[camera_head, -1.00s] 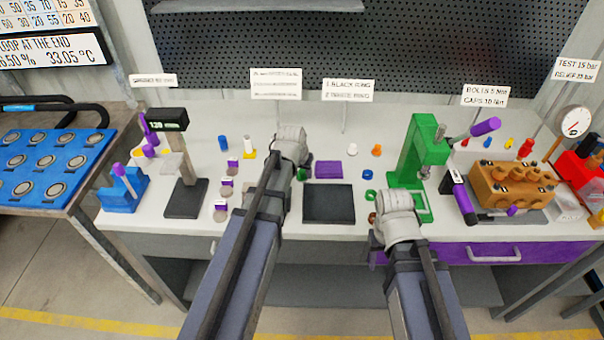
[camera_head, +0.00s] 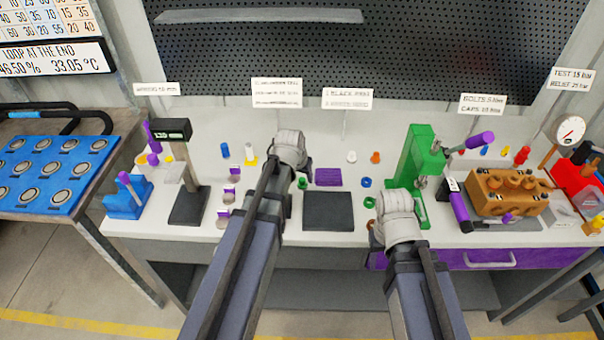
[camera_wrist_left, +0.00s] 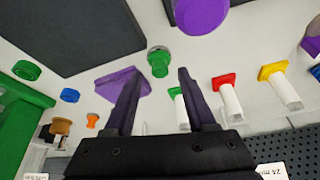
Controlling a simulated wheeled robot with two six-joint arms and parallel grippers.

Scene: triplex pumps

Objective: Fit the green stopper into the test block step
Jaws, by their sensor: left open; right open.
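A small green stopper-like piece (camera_head: 302,183) with a grey end stands on the white bench beside my left gripper (camera_head: 292,152). In the left wrist view the green piece (camera_wrist_left: 158,64) lies just beyond and between the spread fingertips of the left gripper (camera_wrist_left: 157,78), which holds nothing. A second green piece on a white stem (camera_wrist_left: 178,97) is partly hidden by a finger. My right gripper (camera_head: 398,215) is over the front of the bench; its fingers are hidden. An orange block with several round ports (camera_head: 508,190) stands at the right; I cannot tell whether it is the test block.
A dark square pad (camera_head: 328,211) and a purple pad (camera_head: 328,177) lie right of my left gripper. A green press (camera_head: 415,155) stands behind my right gripper. A red unit (camera_head: 578,182) stands at the far right. Red (camera_wrist_left: 228,90) and yellow (camera_wrist_left: 275,77) pieces lie near the left fingers.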

